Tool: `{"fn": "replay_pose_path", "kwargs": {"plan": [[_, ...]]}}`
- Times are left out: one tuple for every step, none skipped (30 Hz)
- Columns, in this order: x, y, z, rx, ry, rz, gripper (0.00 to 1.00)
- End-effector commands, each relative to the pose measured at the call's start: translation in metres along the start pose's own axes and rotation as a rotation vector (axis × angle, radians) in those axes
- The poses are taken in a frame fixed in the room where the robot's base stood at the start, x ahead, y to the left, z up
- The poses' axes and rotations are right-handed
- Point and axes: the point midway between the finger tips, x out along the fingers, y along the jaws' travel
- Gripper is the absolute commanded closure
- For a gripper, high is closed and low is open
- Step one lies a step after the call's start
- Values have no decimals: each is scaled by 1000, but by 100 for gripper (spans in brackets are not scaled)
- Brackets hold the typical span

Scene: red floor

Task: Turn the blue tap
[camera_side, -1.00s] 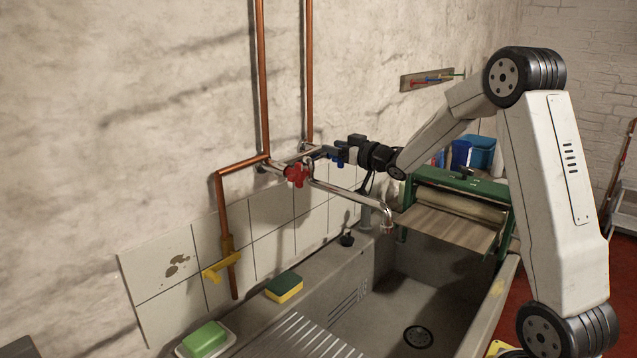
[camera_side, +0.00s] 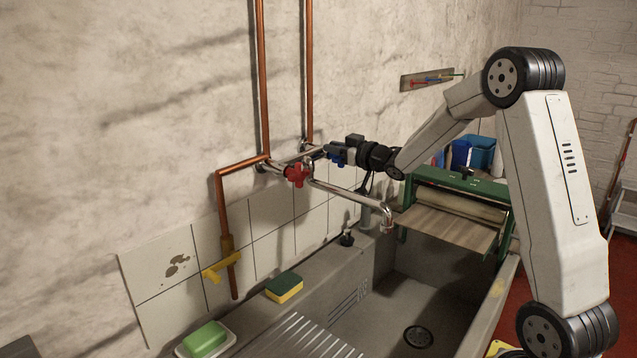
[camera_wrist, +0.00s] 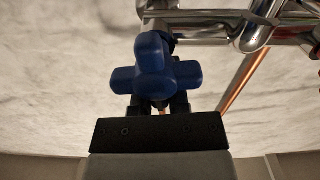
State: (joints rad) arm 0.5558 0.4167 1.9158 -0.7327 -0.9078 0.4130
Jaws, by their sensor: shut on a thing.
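The blue tap (camera_wrist: 155,70) is a cross-shaped handle, large in the middle of the wrist view, on a chrome pipe fitting. In the side view the blue tap (camera_side: 337,158) is partly hidden by my gripper. My gripper (camera_side: 338,152) reaches it from the right and is shut on it. In the wrist view my gripper's dark fingers (camera_wrist: 160,103) stand on both sides of the lower arm of the handle. A red tap (camera_side: 297,175) sits on the same chrome mixer, left of the blue one.
The chrome spout (camera_side: 350,196) reaches out over the stone sink (camera_side: 385,300). Copper pipes (camera_side: 262,80) run up the wall at left. A yellow valve (camera_side: 221,267), a sponge (camera_side: 284,287) and a green soap (camera_side: 205,338) are lower left. A green roller press (camera_side: 460,190) stands at right.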

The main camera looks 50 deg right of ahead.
Motion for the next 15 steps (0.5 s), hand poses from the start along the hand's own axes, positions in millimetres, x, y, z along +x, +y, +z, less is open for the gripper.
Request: {"fn": "replay_pose_path", "kwargs": {"plan": [[0, 0, 0, -16, 1, 0, 100], [0, -1, 0, -23, 1, -1, 100], [0, -1, 0, -29, 1, -1, 100], [0, -1, 0, -31, 1, -1, 100], [0, -1, 0, -33, 1, -1, 100], [0, -1, 0, -33, 1, -1, 100], [0, -1, 0, -33, 2, -1, 100], [0, -1, 0, -32, 2, -1, 100], [0, -1, 0, -32, 2, -1, 100], [0, -1, 0, -32, 2, -1, 100], [0, -1, 0, -32, 2, -1, 100], [0, -1, 0, -32, 2, -1, 70], [0, -1, 0, -32, 2, -1, 60], [0, -1, 0, -32, 2, -1, 51], [0, -1, 0, -31, 2, -1, 44]]}}
